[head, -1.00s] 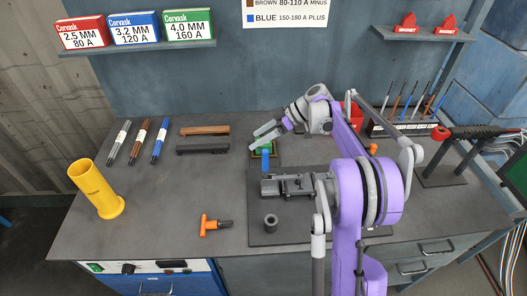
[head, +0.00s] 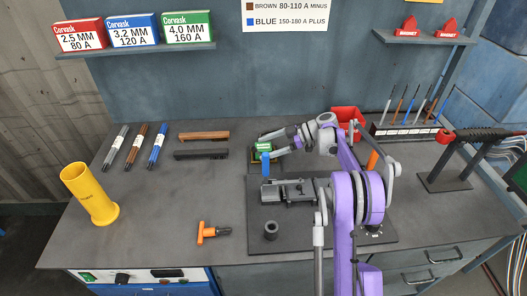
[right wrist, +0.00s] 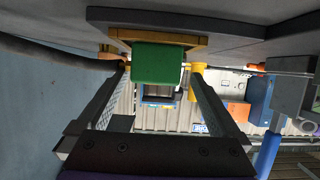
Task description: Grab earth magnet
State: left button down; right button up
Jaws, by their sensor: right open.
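A small green block (head: 263,146) sits in a yellow-brown holder on the workbench (head: 150,215). I see no label on it and cannot tell if it is the earth magnet. In the right wrist view the green block (right wrist: 158,63) lies between the fingertips on its holder (right wrist: 190,40). My right gripper (head: 265,147) is open, with one finger on each side of the block; contact cannot be told. A blue piece (head: 266,162) shows just in front of the block. My left gripper is not in view.
A dark vise-like fixture (head: 288,191) stands on a plate just in front. Two red pieces marked as magnets (head: 409,27) (head: 448,29) sit on the right shelf. A red bin (head: 347,117) is behind my arm. A yellow cylinder (head: 88,193) stands at left. The left-centre bench is mostly free.

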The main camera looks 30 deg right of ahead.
aim_at(254, 157)
jog(key=x, duration=0.4)
jog(key=shift+w+a, duration=0.2)
jog(key=shift+a, duration=0.15)
grip_shut()
